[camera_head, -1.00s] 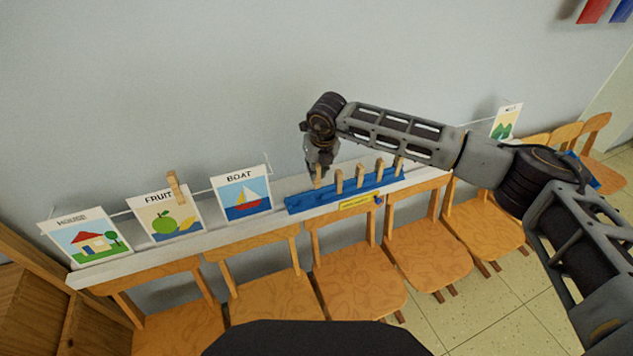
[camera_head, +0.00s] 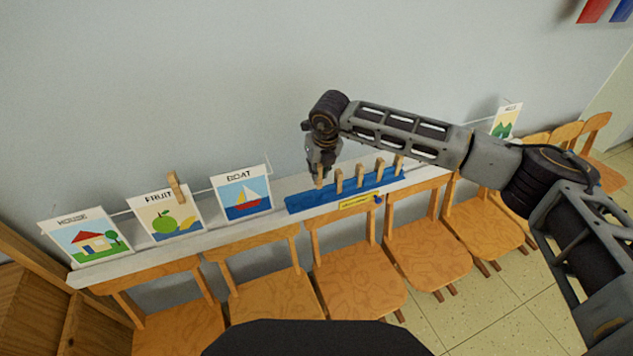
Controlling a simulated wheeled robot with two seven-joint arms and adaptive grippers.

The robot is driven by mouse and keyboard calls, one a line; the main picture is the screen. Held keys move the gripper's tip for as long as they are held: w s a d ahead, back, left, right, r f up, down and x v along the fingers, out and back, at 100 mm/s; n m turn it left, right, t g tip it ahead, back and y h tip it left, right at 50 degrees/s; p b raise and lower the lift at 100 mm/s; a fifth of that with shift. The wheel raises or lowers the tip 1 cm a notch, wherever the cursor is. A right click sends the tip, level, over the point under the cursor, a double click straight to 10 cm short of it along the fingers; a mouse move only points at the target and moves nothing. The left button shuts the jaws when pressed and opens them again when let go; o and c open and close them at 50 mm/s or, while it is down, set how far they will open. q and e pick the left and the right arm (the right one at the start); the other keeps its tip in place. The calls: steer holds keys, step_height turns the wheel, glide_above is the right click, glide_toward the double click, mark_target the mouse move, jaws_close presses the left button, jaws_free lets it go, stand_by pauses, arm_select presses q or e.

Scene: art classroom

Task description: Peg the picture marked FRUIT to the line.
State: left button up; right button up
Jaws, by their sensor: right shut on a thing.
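The picture marked FRUIT (camera_head: 165,221), with a green apple and yellow fruit, stands on the white shelf against the line (camera_head: 200,193). One wooden peg (camera_head: 175,187) sits upright at its top edge, to the right of the word. My right gripper (camera_head: 320,172) points down at the left end of the blue peg rack (camera_head: 345,197). It is shut on the leftmost peg (camera_head: 320,181), whose lower end is at the rack. Several more pegs (camera_head: 359,177) stand in the rack to its right. My left gripper is out of view.
The HOUSE picture (camera_head: 85,239) is left of FRUIT and the BOAT picture (camera_head: 243,196) right of it. Another picture (camera_head: 507,121) is at the far right. Wooden chairs (camera_head: 360,275) line the shelf's (camera_head: 190,249) front.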

steer(key=shift+s+d+r, duration=0.15)
steer(key=shift+s+d, duration=0.1)
steer(key=shift+s, duration=0.4)
steer(key=shift+s+d+r, duration=0.1)
steer(key=shift+s+d, duration=0.1)
steer(key=shift+s, duration=0.3)
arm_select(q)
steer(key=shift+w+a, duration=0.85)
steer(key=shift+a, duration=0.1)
arm_select(e)
steer(key=shift+s+d+r, duration=0.15)
steer(key=shift+s+d, duration=0.1)
steer(key=shift+s, duration=0.3)
